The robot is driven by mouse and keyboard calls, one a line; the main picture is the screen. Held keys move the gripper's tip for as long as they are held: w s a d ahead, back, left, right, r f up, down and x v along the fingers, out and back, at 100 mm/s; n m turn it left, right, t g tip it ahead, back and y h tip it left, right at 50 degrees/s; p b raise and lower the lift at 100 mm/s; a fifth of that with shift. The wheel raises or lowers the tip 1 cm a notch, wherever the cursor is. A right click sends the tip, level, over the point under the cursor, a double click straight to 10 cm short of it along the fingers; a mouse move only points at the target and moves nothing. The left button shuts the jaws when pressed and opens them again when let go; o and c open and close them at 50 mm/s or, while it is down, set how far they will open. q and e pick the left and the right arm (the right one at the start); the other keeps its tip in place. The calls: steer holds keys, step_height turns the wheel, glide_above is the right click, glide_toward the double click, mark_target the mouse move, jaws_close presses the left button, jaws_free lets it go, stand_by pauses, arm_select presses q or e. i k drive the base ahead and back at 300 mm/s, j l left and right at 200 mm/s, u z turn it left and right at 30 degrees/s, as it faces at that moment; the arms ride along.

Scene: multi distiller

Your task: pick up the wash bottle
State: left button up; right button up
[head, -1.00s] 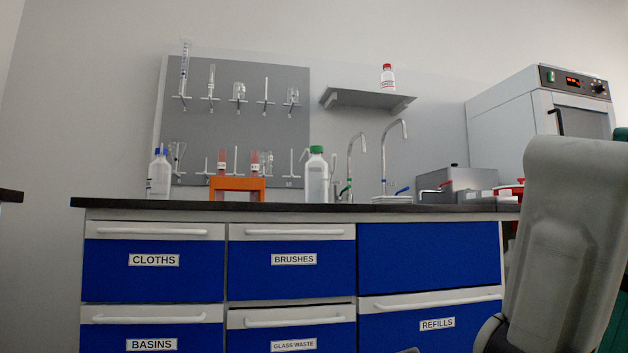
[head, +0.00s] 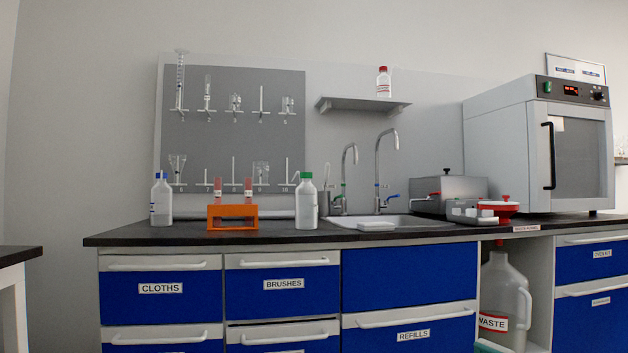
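Two white translucent bottles stand upright on the dark worktop (head: 270,240). The other has a blue cap (head: 161,200) and stands at the left end of the worktop. Their labels are too small to read, so I cannot tell for certain which is the wash bottle. Neither of my grippers is in view.
An orange rack (head: 232,222) with red-topped items stands between the bottles. Right are a sink (head: 420,221), taps, a grey metal box (head: 450,190) and an oven (head: 545,150). A waste jug (head: 505,300) sits below. The front worktop strip is clear.

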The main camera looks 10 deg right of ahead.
mark_target(305, 194)
steer(key=i+l+u, duration=0.15)
steer(key=i+l, duration=0.2)
steer(key=i+l+u, duration=0.2)
steer(key=i+l, duration=0.15)
steer(key=l, duration=0.2)
